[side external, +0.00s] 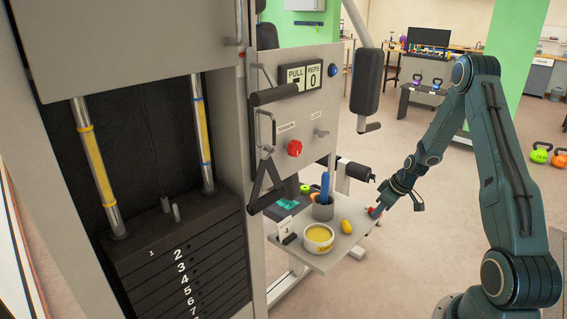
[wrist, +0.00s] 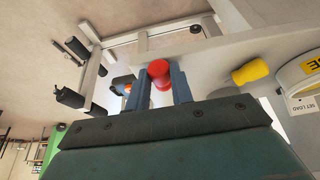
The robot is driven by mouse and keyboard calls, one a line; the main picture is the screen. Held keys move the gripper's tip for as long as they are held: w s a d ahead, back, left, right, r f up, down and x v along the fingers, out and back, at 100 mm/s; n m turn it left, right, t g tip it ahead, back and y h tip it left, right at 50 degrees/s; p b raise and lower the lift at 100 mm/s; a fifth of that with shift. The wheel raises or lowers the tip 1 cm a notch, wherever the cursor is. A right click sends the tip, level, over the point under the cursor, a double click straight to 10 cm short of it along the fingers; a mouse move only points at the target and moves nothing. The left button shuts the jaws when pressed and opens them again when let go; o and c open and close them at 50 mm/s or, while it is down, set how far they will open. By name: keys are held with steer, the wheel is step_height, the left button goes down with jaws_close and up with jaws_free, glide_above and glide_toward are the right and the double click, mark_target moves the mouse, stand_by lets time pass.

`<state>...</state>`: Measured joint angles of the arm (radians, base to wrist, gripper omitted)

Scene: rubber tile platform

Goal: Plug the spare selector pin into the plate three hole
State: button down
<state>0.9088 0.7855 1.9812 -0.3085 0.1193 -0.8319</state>
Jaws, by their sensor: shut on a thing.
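The weight stack (side external: 180,262) stands at the left in the side view, with white plate numbers down its front. Plate three (side external: 181,268) is near the top, under plate two; I cannot make out its hole. My gripper (side external: 378,209) is at the right end of the small shelf, well to the right of the stack. It is shut on a red-headed pin, the spare selector pin (wrist: 159,70). In the wrist view its round red head shows between the two fingers of my gripper (wrist: 160,84). Its shaft is mostly hidden.
The shelf (side external: 343,252) holds a tin with yellow contents (side external: 318,234), a yellow object (side external: 347,226), a grey cup (side external: 323,211) with a blue item, and a small card (side external: 286,227). A black triangular handle (side external: 267,187) hangs between the stack and shelf.

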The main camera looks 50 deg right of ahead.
steer(key=shift+r, duration=3.45)
steer(key=shift+w+a, duration=0.1)
steer(key=shift+a, duration=0.35)
steer(key=w+a+r+m+y, duration=0.1)
steer(key=w+a, duration=0.3)
steer(key=a, duration=0.6)
steer(key=w+a+r+m+t, duration=0.1)
steer(key=w+a, duration=0.3)
steer(key=a, duration=0.5)
steer(key=w+a+m+y, duration=0.15)
steer(key=w+a, duration=0.25)
steer(key=a, duration=0.6)
steer(key=s+a+n+y, duration=0.1)
steer(key=s+a+y, duration=0.1)
steer(key=a, duration=1)
steer(key=s+a+n+y, duration=0.1)
steer(key=s+a+y, duration=0.1)
steer(key=a, duration=1)
steer(key=shift+s+f, duration=0.45)
steer(key=shift+s, duration=0.1)
